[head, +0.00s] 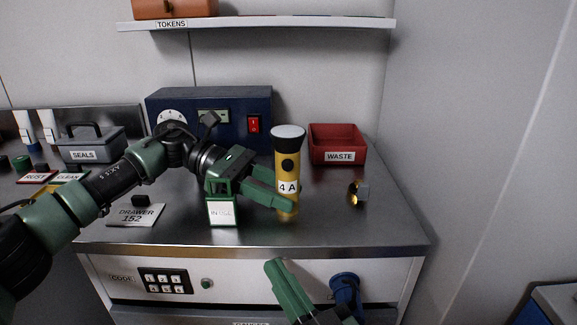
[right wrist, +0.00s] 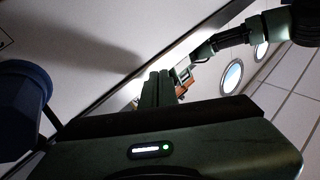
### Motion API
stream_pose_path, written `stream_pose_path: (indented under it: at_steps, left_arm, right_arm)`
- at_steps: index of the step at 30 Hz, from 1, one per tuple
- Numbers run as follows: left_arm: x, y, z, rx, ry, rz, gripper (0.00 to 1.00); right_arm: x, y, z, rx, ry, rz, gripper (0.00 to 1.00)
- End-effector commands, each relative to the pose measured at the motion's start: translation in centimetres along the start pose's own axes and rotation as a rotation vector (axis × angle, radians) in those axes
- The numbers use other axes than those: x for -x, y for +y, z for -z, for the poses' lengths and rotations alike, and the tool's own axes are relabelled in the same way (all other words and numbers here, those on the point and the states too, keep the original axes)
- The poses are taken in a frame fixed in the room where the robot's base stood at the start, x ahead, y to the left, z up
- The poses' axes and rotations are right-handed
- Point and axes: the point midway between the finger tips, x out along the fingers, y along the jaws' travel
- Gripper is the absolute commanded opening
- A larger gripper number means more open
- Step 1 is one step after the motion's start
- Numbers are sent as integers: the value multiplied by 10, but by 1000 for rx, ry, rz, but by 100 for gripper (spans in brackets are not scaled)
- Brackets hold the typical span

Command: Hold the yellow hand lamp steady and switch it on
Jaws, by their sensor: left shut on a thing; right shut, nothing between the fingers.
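The yellow hand lamp (head: 289,165) stands upright on the steel counter in the head view. It has a black head with a pale lens on top, a dark round button on its side and a "4 A" label. I cannot tell whether it is lit. My left gripper (head: 285,201) is shut on the lamp's lower body, from the left; its fingers hide part of it. My right gripper (head: 273,266) is shut and empty, below and in front of the counter's front edge, apart from the lamp. Its fingers also show in the right wrist view (right wrist: 158,88).
A red waste bin (head: 337,157) stands behind right of the lamp; a small brass-and-grey thing (head: 358,192) lies nearer. A navy panel box (head: 240,108) with a red switch stands behind. A blue round thing (head: 345,284) is beside my right gripper. The counter's front right is clear.

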Motion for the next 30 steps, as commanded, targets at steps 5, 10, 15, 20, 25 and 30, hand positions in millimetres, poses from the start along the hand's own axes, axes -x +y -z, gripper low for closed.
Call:
stream_pose_path:
  at_steps: [5, 10, 15, 20, 25, 30]
  left_arm:
    - [0, 0, 0, 0, 0, -1, 14]
    - [0, 0, 0, -1, -1, -1, 14]
    - [0, 0, 0, -1, -1, -1, 14]
    - [0, 0, 0, -1, -1, -1, 14]
    - [0, 0, 0, -1, -1, -1, 14]
    - [0, 0, 0, 0, -1, -1, 14]
  right_arm:
    - [-3, -18, 73, 136, 218, 33, 0]
    - [2, -26, 111, 217, 339, 32, 0]
    - [2, -27, 123, 244, 381, 30, 0]
    - [-10, -19, 122, 247, 381, 30, 0]
    - [-31, -5, 120, 246, 380, 30, 0]
    - [-50, 8, 117, 246, 378, 30, 0]
